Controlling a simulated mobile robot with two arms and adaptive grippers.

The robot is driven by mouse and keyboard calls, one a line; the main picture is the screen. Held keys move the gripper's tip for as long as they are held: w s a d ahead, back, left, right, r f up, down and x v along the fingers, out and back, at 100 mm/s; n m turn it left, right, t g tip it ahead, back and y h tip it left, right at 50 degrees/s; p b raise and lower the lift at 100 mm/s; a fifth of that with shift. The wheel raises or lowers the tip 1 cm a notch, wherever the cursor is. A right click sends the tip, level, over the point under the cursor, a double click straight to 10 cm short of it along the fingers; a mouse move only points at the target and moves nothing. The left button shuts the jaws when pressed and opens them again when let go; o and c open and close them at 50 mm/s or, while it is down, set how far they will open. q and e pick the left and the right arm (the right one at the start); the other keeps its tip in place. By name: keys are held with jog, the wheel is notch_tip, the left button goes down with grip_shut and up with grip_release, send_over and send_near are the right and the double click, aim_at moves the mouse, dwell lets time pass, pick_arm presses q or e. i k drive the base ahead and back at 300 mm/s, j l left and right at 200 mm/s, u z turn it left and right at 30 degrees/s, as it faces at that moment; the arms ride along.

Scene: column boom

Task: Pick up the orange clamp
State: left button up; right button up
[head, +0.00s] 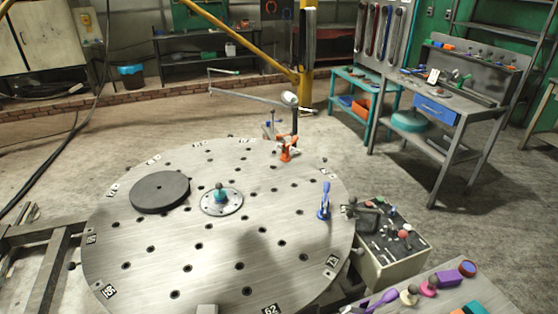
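The orange clamp (286,149) stands upright at the far edge of the large round metal table (220,250), a little right of the table's middle. It looks small from here, and its jaws are too small to make out. Small dark and grey parts stand just behind it, close to the lamp post. A blue-purple clamp (324,202) stands upright at the table's right side. Neither of my grippers shows in the head view.
A dark disc (159,192) and a teal-and-grey round fitting (221,199) lie on the perforated tabletop. A control box (391,245) stands at the right edge. Most of the front tabletop is clear.

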aim_at(285, 157)
jog(key=l+u, duration=0.3)
jog(key=l, duration=0.8)
jog(key=l+u, duration=0.3)
jog(key=l, duration=0.8)
jog(key=l+u, duration=0.15)
jog(key=l, duration=0.5)
jog(key=l+u, duration=0.2)
jog(key=l, duration=0.4)
jog(key=l+u, duration=0.15)
jog(key=l, duration=0.45)
jog(key=k+l+u, duration=0.15)
jog(key=l, duration=0.5)
jog(key=l+u, duration=0.35)
jog(key=l, duration=0.7)
jog(key=l+u, duration=0.3)
jog(key=l, duration=0.75)
jog(key=i+l+u, duration=0.25)
jog(key=i+l, duration=0.2)
jog(key=l, duration=0.2)
jog(key=i+l+u, duration=0.15)
jog(key=l, duration=0.2)
jog(key=i+l+u, duration=0.15)
jog(key=l, duration=0.25)
jog(key=i+l+u, duration=0.1)
jog(key=i+l, duration=0.15)
jog(key=l, duration=0.15)
